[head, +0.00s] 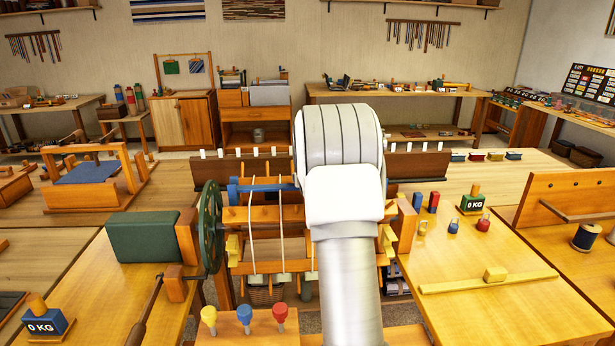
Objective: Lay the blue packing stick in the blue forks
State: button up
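A blue bar (265,187), likely the blue packing stick, lies level across the upper left of the wooden loom in the middle. Its right part goes out of sight behind my white arm. At its left end is a blue upright piece (233,193), which may be a blue fork; I cannot tell whether the bar rests in it or only lines up with it. Any matching fork on the right is hidden. My gripper is hidden behind my arm, so its fingers and any hold on the bar are not visible.
A yellow stick (488,282) with a block handle lies on the right table. Small blue and red pieces and a green 0 KG weight (473,200) stand behind it. A green box and wheel (210,227) flank the loom's left. Coloured knobs (244,315) stand in front.

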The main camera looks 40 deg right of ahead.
jog(key=o, duration=1.3)
jog(key=shift+o, duration=0.2)
jog(key=b+v, duration=0.1)
jog(key=v, duration=1.6)
jog(key=shift+s+r, duration=0.2)
jog(key=shift+r, duration=0.05)
